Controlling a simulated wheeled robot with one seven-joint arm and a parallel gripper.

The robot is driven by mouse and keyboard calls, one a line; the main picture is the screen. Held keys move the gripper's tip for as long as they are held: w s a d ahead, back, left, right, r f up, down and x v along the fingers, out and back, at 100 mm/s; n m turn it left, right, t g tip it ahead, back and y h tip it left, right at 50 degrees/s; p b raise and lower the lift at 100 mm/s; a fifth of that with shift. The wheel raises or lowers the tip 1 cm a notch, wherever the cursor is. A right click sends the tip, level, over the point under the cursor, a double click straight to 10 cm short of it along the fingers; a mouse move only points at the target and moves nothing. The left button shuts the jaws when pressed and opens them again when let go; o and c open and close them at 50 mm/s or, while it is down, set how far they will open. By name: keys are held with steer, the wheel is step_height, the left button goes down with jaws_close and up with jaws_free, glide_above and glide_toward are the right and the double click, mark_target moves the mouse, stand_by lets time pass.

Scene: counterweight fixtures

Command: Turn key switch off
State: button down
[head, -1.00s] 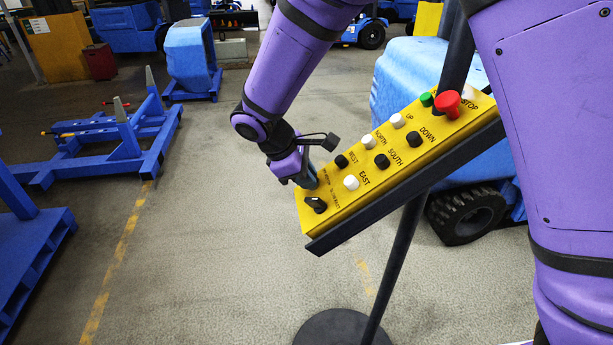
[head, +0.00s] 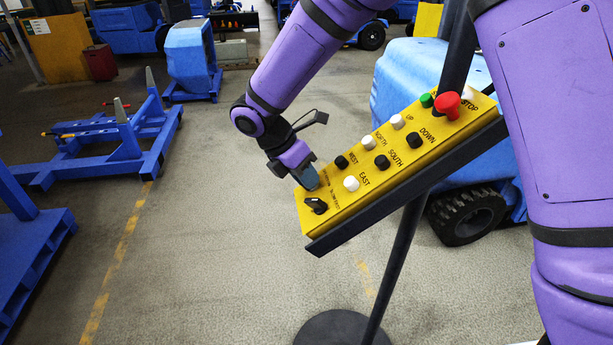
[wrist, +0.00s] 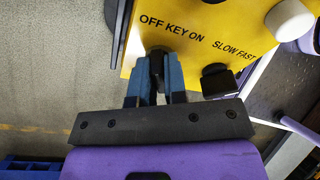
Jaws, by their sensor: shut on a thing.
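The yellow control panel (head: 345,205) is tilted on a dark stand. In the wrist view, the blue fingers of my gripper (wrist: 156,85) are closed around the black key switch (wrist: 157,64), just below the "OFF KEY ON" lettering. The key's upright part lies between the fingers, roughly in line with them. In the head view the key is hidden behind the fingers. The black slow/fast knob (head: 316,205) is beside the gripper, close to the right finger in the wrist view (wrist: 217,80).
White and black direction buttons, such as the east button (head: 351,183), line the panel. A red stop button (head: 448,104) and a green button (head: 427,100) are at its far end. A blue vehicle (head: 410,80) stands behind.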

steer(key=shift+n, duration=0.7)
steer(key=c, duration=1.2)
jaws_free()
steer(key=shift+o, duration=0.2)
steer(key=v, duration=1.1)
steer(key=shift+w+f, duration=0.1)
